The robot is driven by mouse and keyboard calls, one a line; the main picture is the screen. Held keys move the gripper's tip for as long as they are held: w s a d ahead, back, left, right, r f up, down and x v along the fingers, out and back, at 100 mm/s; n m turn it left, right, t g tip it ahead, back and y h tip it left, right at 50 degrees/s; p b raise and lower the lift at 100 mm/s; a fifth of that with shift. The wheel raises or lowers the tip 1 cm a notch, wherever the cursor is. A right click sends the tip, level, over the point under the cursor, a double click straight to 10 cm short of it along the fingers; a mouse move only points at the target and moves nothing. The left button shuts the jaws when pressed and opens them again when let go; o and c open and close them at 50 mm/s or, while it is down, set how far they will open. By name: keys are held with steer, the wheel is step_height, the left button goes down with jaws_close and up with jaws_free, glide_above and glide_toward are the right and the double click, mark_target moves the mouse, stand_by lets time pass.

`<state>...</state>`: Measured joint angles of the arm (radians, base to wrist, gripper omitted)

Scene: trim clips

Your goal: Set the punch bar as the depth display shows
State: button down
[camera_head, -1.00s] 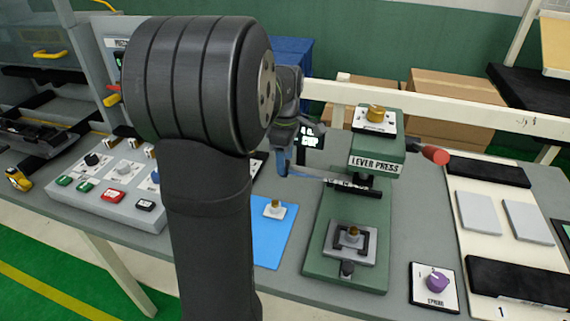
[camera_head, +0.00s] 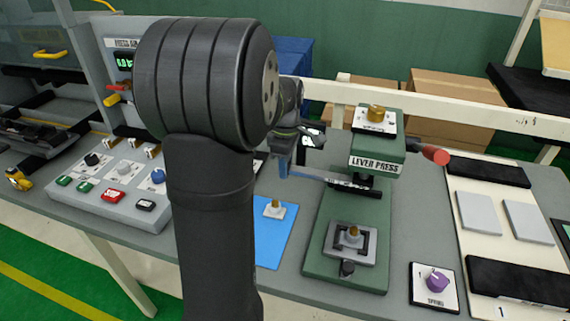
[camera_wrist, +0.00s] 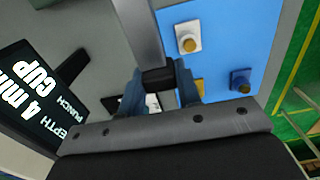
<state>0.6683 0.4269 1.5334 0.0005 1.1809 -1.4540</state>
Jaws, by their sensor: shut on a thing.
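The punch bar (camera_head: 325,178) is a long thin bar, grey along part of its length, with black and white markings near the green lever press (camera_head: 376,162). It runs from my gripper (camera_head: 283,168) to the press, under the press head. In the wrist view, my gripper (camera_wrist: 160,90) has its blue fingers shut on the bar's black end, and the bar's grey length (camera_wrist: 140,28) runs up the picture. The depth display (camera_wrist: 38,88) reads "DEPTH 4 mm CUP PUNCH". In the head view, my arm mostly hides that display. The exact bar marking at the press is not legible.
A brass-topped part sits in the press nest (camera_head: 352,240). A blue mat (camera_head: 270,245) with small knobbed pieces lies left of the press. The red-tipped lever (camera_head: 435,155) sticks out right. A purple knob (camera_head: 436,281) is at front right. A button box (camera_head: 110,190) stands left.

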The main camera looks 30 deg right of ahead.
mark_target(299, 170)
steer(key=s+d, duration=0.2)
steer(key=shift+s+d, duration=0.4)
steer(key=c, duration=1)
jaws_free()
steer(key=shift+c, duration=0.2)
steer(key=shift+r, duration=0.1)
step_height(299, 170, up, 17)
steer(key=shift+r, duration=0.15)
step_height(299, 170, down, 18)
steer(key=shift+r, duration=0.25)
